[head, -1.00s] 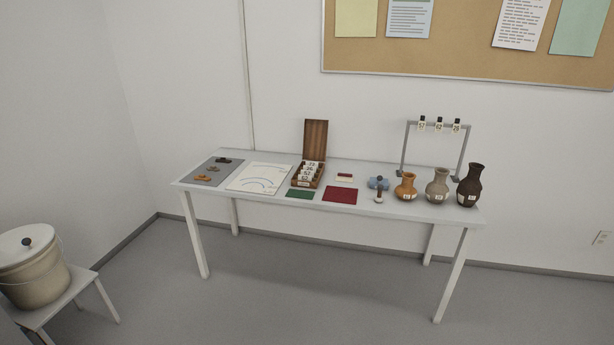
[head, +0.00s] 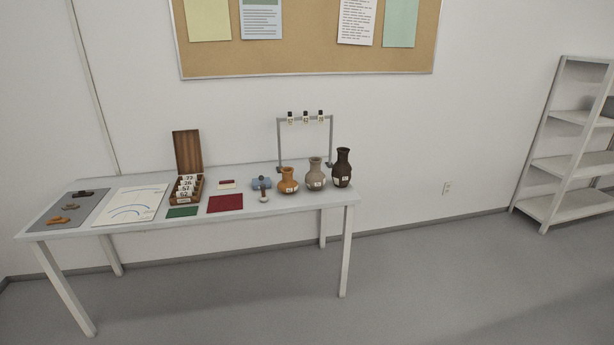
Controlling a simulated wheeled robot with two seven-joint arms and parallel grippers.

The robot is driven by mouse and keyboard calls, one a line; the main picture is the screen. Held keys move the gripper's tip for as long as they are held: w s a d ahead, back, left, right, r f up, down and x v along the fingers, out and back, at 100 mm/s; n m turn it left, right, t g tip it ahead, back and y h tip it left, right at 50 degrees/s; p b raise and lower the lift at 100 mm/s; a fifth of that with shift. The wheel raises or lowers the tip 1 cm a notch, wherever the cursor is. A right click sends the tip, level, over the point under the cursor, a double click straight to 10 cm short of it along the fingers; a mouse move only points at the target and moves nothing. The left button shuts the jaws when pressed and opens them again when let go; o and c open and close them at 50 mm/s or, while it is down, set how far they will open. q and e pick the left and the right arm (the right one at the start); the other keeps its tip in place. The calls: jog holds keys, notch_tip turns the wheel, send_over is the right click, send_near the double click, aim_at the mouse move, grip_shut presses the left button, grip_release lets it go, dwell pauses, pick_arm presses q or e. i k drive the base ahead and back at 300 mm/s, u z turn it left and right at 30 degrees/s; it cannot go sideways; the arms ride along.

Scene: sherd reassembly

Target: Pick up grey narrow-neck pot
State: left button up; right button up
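The grey narrow-neck pot (head: 316,176) stands upright near the right end of the white table (head: 230,210). A white label is on its front. It stands between an orange-brown pot (head: 288,183) on its left and a dark brown pot (head: 342,169) on its right. Its base and neck are both visible. Neither of my grippers is in the head view.
A metal rack with hanging tags (head: 305,119) stands behind the pots. A wooden card box (head: 186,189), a red mat (head: 225,203), a green mat (head: 183,212) and a grey mat with sherds (head: 83,200) lie further left. A shelf (head: 565,140) stands far right. The floor in front is clear.

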aim_at(315, 179)
jog(key=z, duration=0.65)
jog(key=i, duration=2.7)
jog(key=z, duration=1.65)
jog(key=i, duration=1.8)
jog(key=u, duration=2.55)
